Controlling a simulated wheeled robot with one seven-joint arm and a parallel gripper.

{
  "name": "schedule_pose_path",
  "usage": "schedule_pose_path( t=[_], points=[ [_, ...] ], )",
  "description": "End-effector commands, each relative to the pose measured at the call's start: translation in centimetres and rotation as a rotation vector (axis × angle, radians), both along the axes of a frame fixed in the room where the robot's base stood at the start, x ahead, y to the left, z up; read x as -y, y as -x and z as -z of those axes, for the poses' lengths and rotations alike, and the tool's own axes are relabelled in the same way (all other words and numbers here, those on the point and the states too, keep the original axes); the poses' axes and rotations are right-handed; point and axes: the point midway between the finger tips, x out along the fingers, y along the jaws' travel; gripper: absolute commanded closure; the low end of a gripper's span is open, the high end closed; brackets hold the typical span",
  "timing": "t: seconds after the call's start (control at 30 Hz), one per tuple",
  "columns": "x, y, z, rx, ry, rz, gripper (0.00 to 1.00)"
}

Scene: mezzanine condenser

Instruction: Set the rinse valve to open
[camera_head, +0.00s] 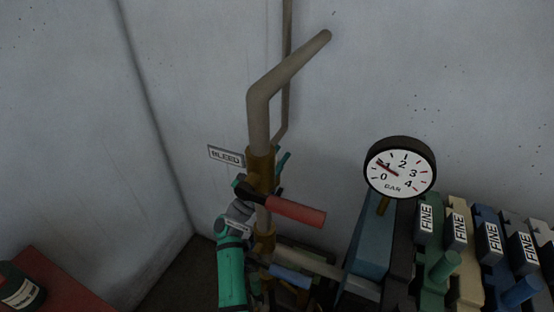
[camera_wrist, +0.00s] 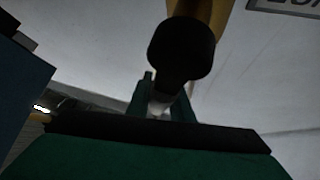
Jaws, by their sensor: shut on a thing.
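A brown pipe carries a brass valve (camera_head: 260,170) with a red lever (camera_head: 290,211) pointing right and slightly down. A BLEED tag (camera_head: 226,156) is left of it. Below is another brass fitting (camera_head: 265,241), with a blue handle (camera_head: 290,278) low to its right. I cannot read a rinse tag. In the wrist view, my gripper (camera_wrist: 162,103) has its green fingers closed around a pale lever stem, below a round black hub (camera_wrist: 181,48) on a brass body.
A pressure gauge (camera_head: 400,168) stands right of the pipe. Several blocks with FINE tags (camera_head: 426,219) line the lower right. A dark bottle (camera_head: 20,290) stands on a red surface (camera_head: 62,275) at lower left. Walls close in behind and left.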

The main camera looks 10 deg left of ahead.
Motion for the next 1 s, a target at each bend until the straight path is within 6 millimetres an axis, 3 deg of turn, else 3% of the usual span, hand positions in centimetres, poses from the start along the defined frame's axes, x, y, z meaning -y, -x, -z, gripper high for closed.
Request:
schedule_pose_path(
  t=[0.23, 0.27, 0.33, 0.7, 1.0],
  points=[
    [-0.1, 0.0, 0.1, -0.002, 0.001, -0.003, 1.0],
    [-0.1, 0.0, 0.1, -0.001, 0.002, -0.002, 0.75],
    [-0.1, 0.0, 0.1, -0.001, 0.001, -0.002, 0.61],
    [-0.2, 0.2, 0.3, 0.0, 0.0, 0.0, 0.61],
    [-2.7, 3.0, 3.4, -0.002, 0.002, -0.003, 0.61]
  ],
)
